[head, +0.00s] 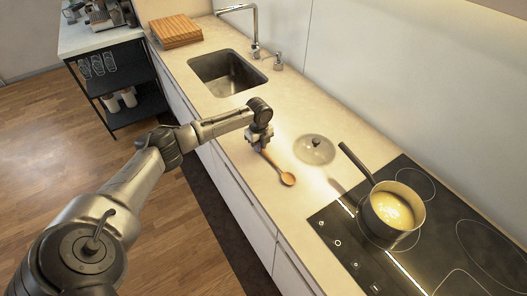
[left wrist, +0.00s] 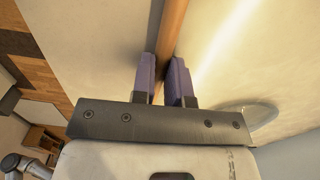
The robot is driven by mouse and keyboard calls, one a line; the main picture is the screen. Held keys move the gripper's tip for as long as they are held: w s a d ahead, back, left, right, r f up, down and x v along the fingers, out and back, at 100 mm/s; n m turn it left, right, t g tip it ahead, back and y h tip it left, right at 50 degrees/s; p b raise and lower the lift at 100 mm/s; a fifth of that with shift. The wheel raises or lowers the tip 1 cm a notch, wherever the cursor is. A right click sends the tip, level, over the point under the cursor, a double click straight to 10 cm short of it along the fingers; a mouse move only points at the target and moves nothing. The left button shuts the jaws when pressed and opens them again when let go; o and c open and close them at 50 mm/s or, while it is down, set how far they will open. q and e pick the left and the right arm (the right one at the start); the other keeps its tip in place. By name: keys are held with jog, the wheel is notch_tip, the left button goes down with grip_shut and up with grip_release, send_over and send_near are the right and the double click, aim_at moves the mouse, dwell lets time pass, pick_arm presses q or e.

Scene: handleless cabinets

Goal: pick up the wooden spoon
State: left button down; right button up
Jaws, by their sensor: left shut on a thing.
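The wooden spoon (head: 287,178) is on or just above the beige counter, its bowl toward the hob and its handle running up under my left gripper (head: 261,147). In the left wrist view the spoon's handle (left wrist: 172,35) passes between the two purple finger pads of my left gripper (left wrist: 166,85), which is shut on it. I cannot tell whether the spoon touches the counter. My right gripper is in neither view.
A glass lid (head: 314,149) lies on the counter right of the spoon. A pot (head: 393,210) with yellowish contents stands on the black hob (head: 465,235), its handle pointing toward the lid. The sink (head: 226,73) and wooden boards (head: 176,31) are farther back.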

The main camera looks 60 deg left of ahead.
pick_arm(q)
jog(key=shift+r, duration=0.1)
jog(key=shift+r, duration=0.35)
jog(key=r, duration=0.2)
jog(key=d+r+p, duration=0.1)
jog(key=r, duration=0.1)
jog(key=shift+w, duration=0.25)
jog(key=w+d+r+p, duration=0.1)
jog(key=w+d+r, duration=0.2)
jog(key=d+r, duration=0.3)
jog(key=d, duration=0.4)
jog(key=shift+w, duration=0.2)
jog(key=shift+r, duration=0.15)
